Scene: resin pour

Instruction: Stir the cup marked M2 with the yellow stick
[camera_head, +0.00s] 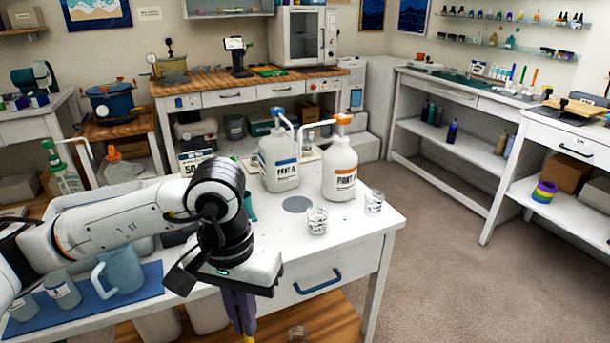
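My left gripper (242,322) points down in front of the white table's near edge. Its fingers look closed together, and a short piece of the yellow stick (249,339) shows below them at the bottom edge of the view. The rest of the stick is hidden. Two small clear cups with dark markings stand on the table: a nearer cup (317,221) and a farther cup (373,203). Two grey cups, one (62,291) and another (23,306), stand on a blue mat at the left. I cannot read M2 on any cup. My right gripper is out of view.
Two white pump bottles, one with a blue label (278,165) and one with an orange label (339,172), stand behind the clear cups. A grey-blue jug (120,268) stands on the blue mat (98,306). The white table's (350,243) right front corner is clear.

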